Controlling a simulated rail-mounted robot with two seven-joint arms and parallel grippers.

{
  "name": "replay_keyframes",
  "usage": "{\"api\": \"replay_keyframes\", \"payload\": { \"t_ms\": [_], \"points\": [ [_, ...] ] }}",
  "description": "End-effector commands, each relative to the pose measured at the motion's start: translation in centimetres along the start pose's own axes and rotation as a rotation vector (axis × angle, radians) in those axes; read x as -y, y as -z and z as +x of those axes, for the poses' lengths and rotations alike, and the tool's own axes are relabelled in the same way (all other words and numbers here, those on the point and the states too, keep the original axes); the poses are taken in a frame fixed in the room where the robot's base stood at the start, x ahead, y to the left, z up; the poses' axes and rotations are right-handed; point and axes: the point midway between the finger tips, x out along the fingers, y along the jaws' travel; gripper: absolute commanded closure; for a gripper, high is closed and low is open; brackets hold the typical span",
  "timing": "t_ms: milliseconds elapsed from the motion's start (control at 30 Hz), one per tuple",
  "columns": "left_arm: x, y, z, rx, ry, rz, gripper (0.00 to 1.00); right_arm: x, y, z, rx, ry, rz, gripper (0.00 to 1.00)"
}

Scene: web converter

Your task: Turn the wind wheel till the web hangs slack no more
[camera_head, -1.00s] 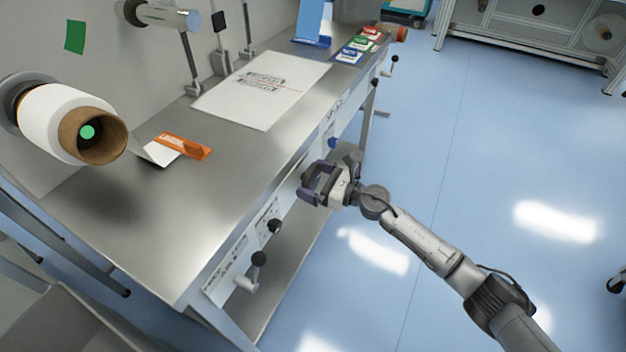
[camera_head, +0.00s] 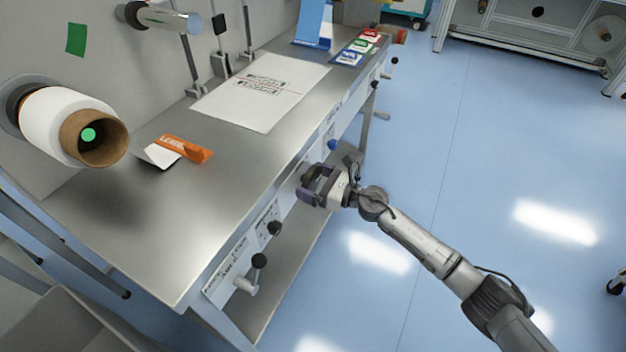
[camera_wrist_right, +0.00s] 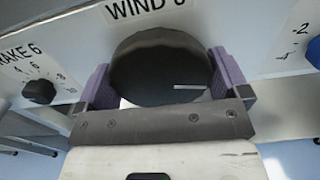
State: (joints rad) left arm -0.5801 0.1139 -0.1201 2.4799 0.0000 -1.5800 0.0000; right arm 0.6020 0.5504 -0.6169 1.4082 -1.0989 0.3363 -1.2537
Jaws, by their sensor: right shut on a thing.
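The wind wheel is a round black knob (camera_wrist_right: 152,72) under a "WIND" label in the right wrist view, with a short pale mark on its face. My right gripper (camera_head: 314,186) is at the table's front panel, and its purple fingers are shut on the wheel from both sides. The gripper hides the wheel in the head view. A white printed sheet (camera_head: 240,105) with a red line lies on the steel table and looks flat. Whether the web hangs slack anywhere, I cannot tell. My left gripper is not in view.
A white roll (camera_head: 52,120) on a brown core sticks out at left. A brake knob (camera_wrist_right: 40,91) sits left of the wheel, a blue knob (camera_wrist_right: 314,52) right.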

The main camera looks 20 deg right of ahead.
Motion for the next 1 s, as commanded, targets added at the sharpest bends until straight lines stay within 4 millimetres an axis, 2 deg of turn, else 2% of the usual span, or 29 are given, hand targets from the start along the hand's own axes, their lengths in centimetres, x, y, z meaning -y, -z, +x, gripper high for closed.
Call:
{"api": "replay_keyframes", "payload": {
  "t_ms": [267, 1000],
  "points": [
    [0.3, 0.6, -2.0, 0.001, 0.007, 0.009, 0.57, 0.0, -0.4, 0.0, -0.001, 0.000, 0.197, 0.30],
    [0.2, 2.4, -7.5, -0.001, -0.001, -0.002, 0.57, 0.1, -0.3, 0.0, 0.000, 0.000, 0.902, 0.30]
  ]
}}
